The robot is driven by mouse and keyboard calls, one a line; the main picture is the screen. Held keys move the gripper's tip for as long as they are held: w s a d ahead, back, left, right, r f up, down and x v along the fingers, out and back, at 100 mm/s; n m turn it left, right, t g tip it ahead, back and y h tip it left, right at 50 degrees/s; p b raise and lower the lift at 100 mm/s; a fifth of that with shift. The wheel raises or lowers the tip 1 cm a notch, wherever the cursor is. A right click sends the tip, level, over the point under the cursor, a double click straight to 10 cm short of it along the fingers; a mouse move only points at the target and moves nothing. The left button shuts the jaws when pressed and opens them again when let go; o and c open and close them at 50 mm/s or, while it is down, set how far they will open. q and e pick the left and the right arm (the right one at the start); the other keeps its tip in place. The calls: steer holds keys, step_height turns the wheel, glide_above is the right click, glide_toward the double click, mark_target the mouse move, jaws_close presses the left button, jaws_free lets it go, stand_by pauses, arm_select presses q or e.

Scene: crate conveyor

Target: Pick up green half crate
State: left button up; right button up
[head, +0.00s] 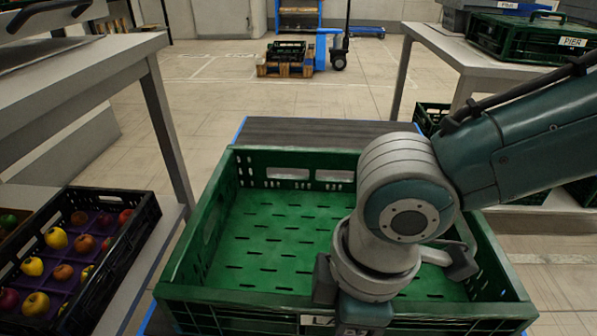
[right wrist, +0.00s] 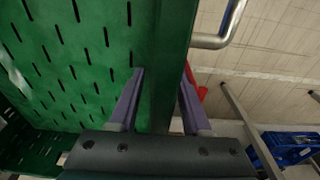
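A green crate (head: 190,292) with slotted floor and low walls sits in front of me on a dark conveyor surface, empty inside. A white label, partly hidden, is on its near wall. My right arm reaches over it from the right. My right gripper (head: 345,298) points down at the near wall. In the right wrist view, the fingers of my right gripper (right wrist: 160,95) stand apart on either side of the green wall (right wrist: 163,50), one inside and one outside. Whether they touch it is hard to tell. My left gripper is not in view.
A black crate (head: 138,228) with apples stands low at the left, beside a grey table (head: 85,70). A green crate labelled PIER (head: 535,38) is on the right table (head: 450,45). More green crates are below it. A blue pallet truck with a crate stands far back on open floor.

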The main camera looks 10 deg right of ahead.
jaws_close()
stand_by(1.2)
